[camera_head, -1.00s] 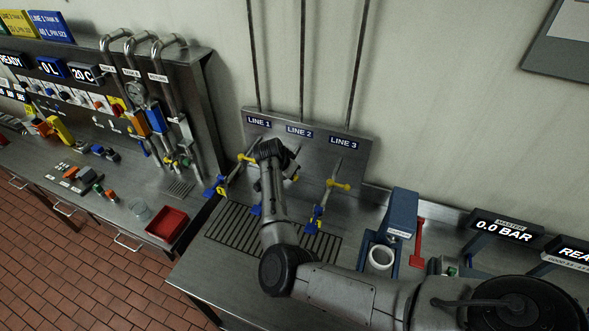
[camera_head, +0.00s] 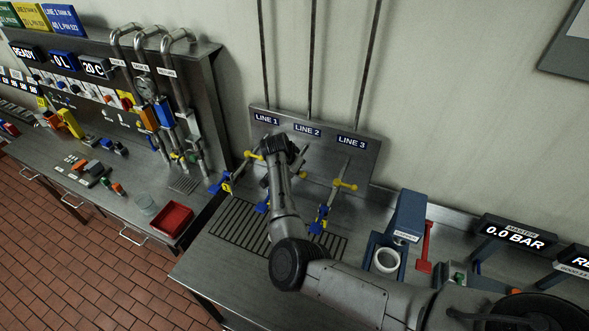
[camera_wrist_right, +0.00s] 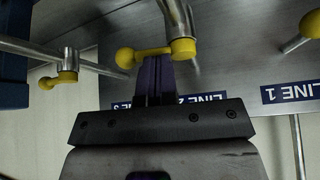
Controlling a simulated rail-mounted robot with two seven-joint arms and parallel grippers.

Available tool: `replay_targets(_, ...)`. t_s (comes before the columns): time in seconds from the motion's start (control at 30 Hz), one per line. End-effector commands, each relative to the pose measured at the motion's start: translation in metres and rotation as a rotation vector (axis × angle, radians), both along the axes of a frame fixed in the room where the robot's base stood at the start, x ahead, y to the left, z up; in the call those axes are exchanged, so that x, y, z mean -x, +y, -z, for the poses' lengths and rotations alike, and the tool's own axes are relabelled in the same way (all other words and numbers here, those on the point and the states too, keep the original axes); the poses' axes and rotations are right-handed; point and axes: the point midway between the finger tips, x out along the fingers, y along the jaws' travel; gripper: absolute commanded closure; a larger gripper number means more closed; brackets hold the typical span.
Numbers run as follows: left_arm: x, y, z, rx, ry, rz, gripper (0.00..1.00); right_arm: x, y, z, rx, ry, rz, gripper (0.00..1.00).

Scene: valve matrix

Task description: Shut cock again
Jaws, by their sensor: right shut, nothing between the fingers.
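The tap panel carries cocks with yellow levers under the labels LINE 1, LINE 2 and LINE 3. My right arm reaches in from the right and partly covers the LINE 2 cock (camera_head: 301,175) in the head view. In the right wrist view, which is upside down, my right gripper (camera_wrist_right: 154,66) is shut and empty. Its fingertips are close against the side of the LINE 2 yellow lever (camera_wrist_right: 150,52), which lies crosswise with its ball at left; contact is unclear. The LINE 1 lever (camera_head: 253,156) and LINE 3 lever (camera_head: 345,185) stand either side. My left gripper is not visible.
A slotted drip grate (camera_head: 235,222) lies under the taps. A blue stand with a white cup (camera_head: 387,260) and a red lever (camera_head: 425,250) are to the right. A red tray (camera_head: 172,219) sits on the left bench. The MASTER display (camera_head: 513,235) reads 0.0 BAR.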

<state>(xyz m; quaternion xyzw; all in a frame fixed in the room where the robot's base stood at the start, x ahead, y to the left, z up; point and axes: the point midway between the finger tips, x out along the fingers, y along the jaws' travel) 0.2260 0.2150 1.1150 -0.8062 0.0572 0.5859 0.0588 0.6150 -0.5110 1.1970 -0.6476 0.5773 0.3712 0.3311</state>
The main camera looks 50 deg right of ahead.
Motion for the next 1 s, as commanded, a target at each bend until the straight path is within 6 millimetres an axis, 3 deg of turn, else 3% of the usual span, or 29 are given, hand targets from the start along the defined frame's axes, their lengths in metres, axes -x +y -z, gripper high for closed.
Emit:
replay_targets(0.37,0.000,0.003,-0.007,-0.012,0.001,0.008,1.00,0.000,0.003,-0.007,0.000,0.000,0.000,1.00)
replay_targets(0.67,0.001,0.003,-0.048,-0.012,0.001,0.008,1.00,0.004,0.022,-0.041,-0.001,0.001,0.000,1.00)
replay_targets(0.73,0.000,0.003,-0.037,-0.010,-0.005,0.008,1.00,0.003,0.029,-0.043,0.002,-0.004,0.001,1.00)
replay_targets(1.0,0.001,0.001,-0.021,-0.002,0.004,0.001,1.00,0.005,0.055,-0.089,0.001,-0.004,0.000,1.00)
